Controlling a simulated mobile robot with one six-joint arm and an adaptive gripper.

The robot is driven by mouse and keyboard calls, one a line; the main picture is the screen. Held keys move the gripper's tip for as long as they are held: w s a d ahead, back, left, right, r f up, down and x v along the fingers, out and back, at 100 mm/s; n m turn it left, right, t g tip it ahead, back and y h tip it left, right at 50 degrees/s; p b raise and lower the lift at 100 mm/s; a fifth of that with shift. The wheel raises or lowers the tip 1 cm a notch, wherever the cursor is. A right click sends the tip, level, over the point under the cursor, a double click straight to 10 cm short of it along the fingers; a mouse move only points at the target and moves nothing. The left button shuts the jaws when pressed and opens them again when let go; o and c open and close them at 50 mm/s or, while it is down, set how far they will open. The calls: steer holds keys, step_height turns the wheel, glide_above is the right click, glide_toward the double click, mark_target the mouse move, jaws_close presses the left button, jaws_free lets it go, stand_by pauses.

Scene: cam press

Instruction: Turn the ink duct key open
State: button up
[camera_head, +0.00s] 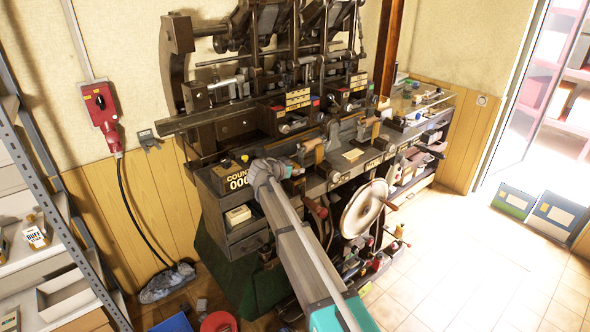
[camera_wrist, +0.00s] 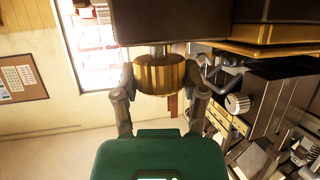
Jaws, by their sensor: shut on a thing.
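The ink duct key shows in the wrist view as a ribbed, brass-coloured knob (camera_wrist: 158,73) on a short metal shaft. The shaft runs into a dark block (camera_wrist: 170,20) at the top of that view. My gripper (camera_wrist: 162,86) is shut on the knob, with one finger on each side of it. In the head view my gripper (camera_head: 291,169) is at the front of the dark press (camera_head: 240,125), just right of the counter box. The knob cannot be made out clearly there, and its turn angle cannot be told.
A counter box (camera_head: 237,181) and a drawer unit stand left of my gripper. A large pale handwheel (camera_head: 363,208) and red-knobbed levers (camera_head: 318,209) are right of my arm. A metal shelf (camera_head: 50,255) stands at far left. The tiled floor (camera_head: 470,270) at right is clear.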

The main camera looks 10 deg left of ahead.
steer(key=m+g+h, duration=0.1)
steer(key=m+h, duration=0.1)
steer(key=m+g+h, duration=0.2)
steer(key=shift+w+a+m, duration=0.15)
steer(key=shift+w+m, duration=0.05)
steer(key=shift+m, duration=0.1)
steer(key=shift+s+m+g+h, duration=0.15)
steer(key=shift+m+g+h, duration=0.65)
steer(key=shift+m+g, duration=0.45)
steer(key=shift+s+g, duration=0.1)
steer(key=shift+g, duration=0.15)
steer(key=o, duration=1.2)
steer(key=shift+c, duration=0.2)
steer(key=shift+d+n+t, duration=0.2)
steer(key=shift+n+t, duration=0.25)
steer(key=shift+t, duration=0.05)
steer(key=shift+n+t+y, duration=1.7)
steer(key=shift+n+t, duration=0.1)
steer(key=shift+n, duration=0.2)
steer(key=shift+n+t+y, duration=0.65)
steer(key=shift+n+y, duration=0.75)
steer(key=shift+y, duration=0.1)
steer(key=shift+n+t+y, duration=0.65)
steer(key=shift+n+y, duration=0.75)
steer(key=shift+y, duration=0.1)
steer(key=shift+n+y, duration=1.7)
steer(key=shift+y, duration=0.3)
